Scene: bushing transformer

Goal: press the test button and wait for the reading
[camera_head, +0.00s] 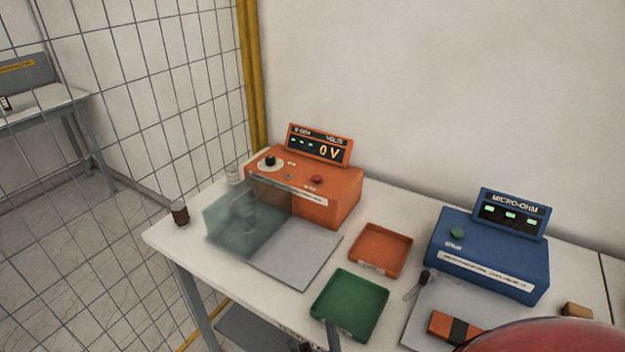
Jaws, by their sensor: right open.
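The orange tester (325,205) stands at the table's back left, with a red button (317,180), a black knob (270,161) and a display (318,145) reading "0 V". The blue "MICRO-OHM" meter (530,262) stands at the right, with a green button (457,233) and a display (511,214) showing green dashes. I cannot read which button is marked test. Only a small grey part of my right gripper (331,335) seems to show at the bottom edge, in front of the green tray and apart from both buttons. My left gripper is out of view.
A clear cover (240,220) stands in front of the orange tester. An orange tray (380,250) and a green tray (350,302) look empty between the devices. An orange block with a black band (440,323) lies near the blue meter. Wire mesh (120,90) borders the left.

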